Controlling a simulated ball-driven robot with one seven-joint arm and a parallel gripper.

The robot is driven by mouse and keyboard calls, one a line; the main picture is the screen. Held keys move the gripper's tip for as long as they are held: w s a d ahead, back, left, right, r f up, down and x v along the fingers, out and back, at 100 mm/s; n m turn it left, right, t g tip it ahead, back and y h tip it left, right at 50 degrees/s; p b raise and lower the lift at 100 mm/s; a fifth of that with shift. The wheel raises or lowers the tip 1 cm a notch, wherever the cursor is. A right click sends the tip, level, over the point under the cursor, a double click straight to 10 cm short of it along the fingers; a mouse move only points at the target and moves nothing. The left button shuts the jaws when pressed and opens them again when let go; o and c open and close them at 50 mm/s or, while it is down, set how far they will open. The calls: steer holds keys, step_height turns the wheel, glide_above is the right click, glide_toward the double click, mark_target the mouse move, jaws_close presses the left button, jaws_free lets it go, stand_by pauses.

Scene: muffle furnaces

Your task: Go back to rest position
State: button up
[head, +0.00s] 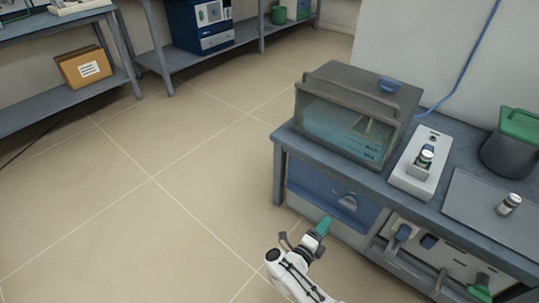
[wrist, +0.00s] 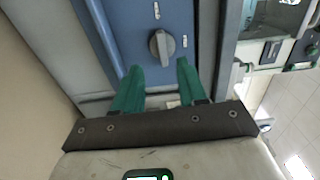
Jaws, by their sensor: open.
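My gripper (head: 318,231) is in the lower middle of the head view, at the end of my white arm, in front of the bench's blue cabinet panel. In the wrist view my gripper (wrist: 157,82) shows two green fingers apart, with nothing between them. The gap between fingertips and knob is hard to judge. The same blue panel also shows in the head view (head: 318,205).
The bench (head: 440,205) carries a clear-sided box (head: 345,125), a white block with a vial (head: 412,178), a grey tray (head: 468,200) and a dark bin with a green lid (head: 512,150). Shelves with a cardboard box (head: 82,68) stand at back left. The tiled floor (head: 130,200) is clear.

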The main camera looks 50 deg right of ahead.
steer(key=w+a+r+n+t+y, duration=0.3)
steer(key=w+a+n+t+y, duration=0.2)
steer(key=w+n+t, duration=0.25)
steer(key=w+a+r+n+t+y, duration=0.3)
steer(key=w+a+n+t+y, duration=0.15)
steer(key=w+n+t, duration=0.3)
steer(key=s+a+r+n+g+y, duration=0.1)
steer(key=s+a+n+g+y, duration=0.25)
steer(key=a+n+y, duration=0.85)
steer(key=s+r+n+g+h, duration=0.2)
steer(key=s+r+n+g, duration=0.3)
steer(key=s, duration=0.7)
steer(key=s+n+g+h, duration=0.25)
steer(key=s+g, duration=0.45)
steer(key=s, duration=0.6)
step_height(320, 180, up, 32)
steer(key=p, duration=3.2)
steer(key=shift+w+d+r+y, duration=0.15)
steer(key=shift+w+d+y, duration=0.2)
steer(key=shift+d+y, duration=0.1)
